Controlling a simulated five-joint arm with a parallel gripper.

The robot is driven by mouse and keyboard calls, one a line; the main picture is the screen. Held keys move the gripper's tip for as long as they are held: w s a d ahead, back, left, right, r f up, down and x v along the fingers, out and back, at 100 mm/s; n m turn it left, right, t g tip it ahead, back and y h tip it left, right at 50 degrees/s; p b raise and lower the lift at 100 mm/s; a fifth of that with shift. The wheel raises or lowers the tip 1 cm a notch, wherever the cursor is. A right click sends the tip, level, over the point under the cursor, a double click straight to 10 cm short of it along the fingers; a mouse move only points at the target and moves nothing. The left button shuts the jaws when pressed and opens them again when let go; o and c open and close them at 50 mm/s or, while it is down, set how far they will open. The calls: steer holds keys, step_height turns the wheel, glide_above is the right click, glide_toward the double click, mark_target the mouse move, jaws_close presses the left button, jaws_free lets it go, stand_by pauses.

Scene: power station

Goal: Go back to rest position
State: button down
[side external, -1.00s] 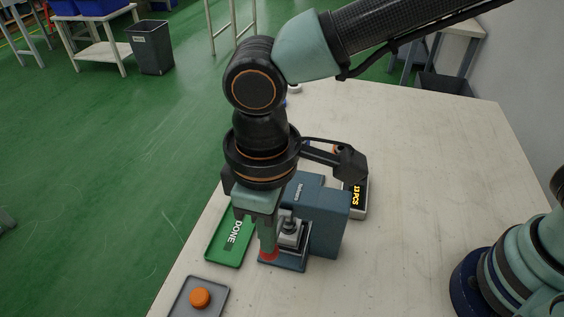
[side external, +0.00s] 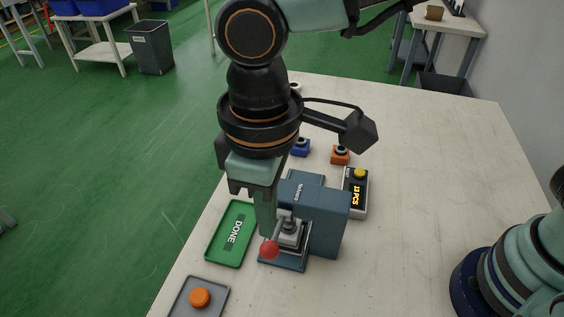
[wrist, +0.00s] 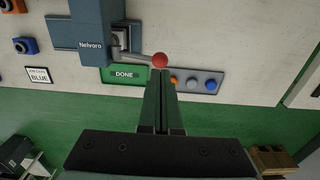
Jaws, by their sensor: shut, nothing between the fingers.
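My gripper (side external: 267,232) is shut and empty, pointing down over the dark blue press (side external: 318,220). In the wrist view its two closed fingers (wrist: 161,73) end beside the red ball knob (wrist: 159,60) of the press lever. The red knob (side external: 269,249) also shows just below the fingertips in the side view; I cannot tell whether they touch. The press (wrist: 87,33) shows at the top of the wrist view. My fingers hide part of the press front in the side view.
The green DONE tray (side external: 217,252) lies left of the press. A grey tray (side external: 181,308) with an orange disc (side external: 199,298) is in front. A counter box reading 13 PCS (side external: 356,197) and blue (side external: 300,149) and orange (side external: 341,156) blocks stand behind.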

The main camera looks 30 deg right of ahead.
steer(key=w+d+r+m+t, duration=0.1)
steer(key=w+d+r+m, duration=0.15)
steer(key=d, duration=0.55)
steer(key=w+d+r+m+t+y, duration=0.1)
steer(key=w+d+m, duration=0.15)
steer(key=d, duration=0.45)
steer(key=w+d+r+m+t, duration=0.1)
steer(key=w+d+r+t, duration=0.15)
steer(key=d, duration=0.55)
steer(key=s+d+f+m+t+h, duration=0.1)
steer(key=s+d+m, duration=0.1)
steer(key=d, duration=0.8)
steer(key=shift+d+f+m, duration=0.25)
steer(key=shift+d+m, duration=0.05)
steer(key=shift+m, duration=0.2)
